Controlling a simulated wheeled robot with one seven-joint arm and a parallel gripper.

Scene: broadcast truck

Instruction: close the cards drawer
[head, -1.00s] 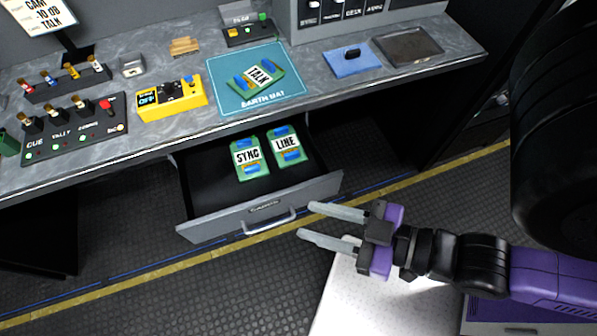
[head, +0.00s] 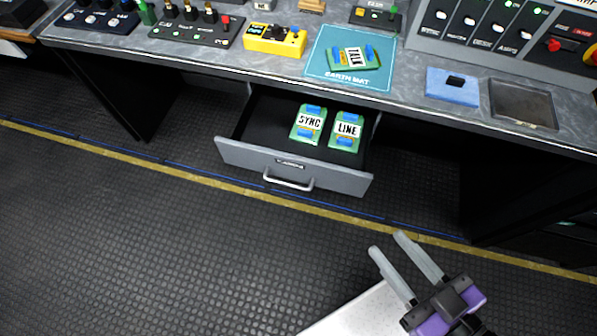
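The cards drawer (head: 230,155) is pulled out from under the grey desk, with a grey front and a silver bar handle (head: 288,182). Two green cards lie inside it, the SYNC card (head: 308,123) and the LINE card (head: 346,131). The label on the drawer front is too small to read clearly. My gripper (head: 389,244) is open and empty. It is in front of the drawer, below and right of the handle in the picture, and apart from it. Its fingers point up and left toward the drawer front.
The desk (head: 420,75) carries a blue earth mat (head: 320,68) with a TALK card (head: 354,58), a yellow box (head: 274,42), a blue pad (head: 452,88) and switch panels. Dark floor with a yellow line (head: 200,174) is clear in front of the drawer.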

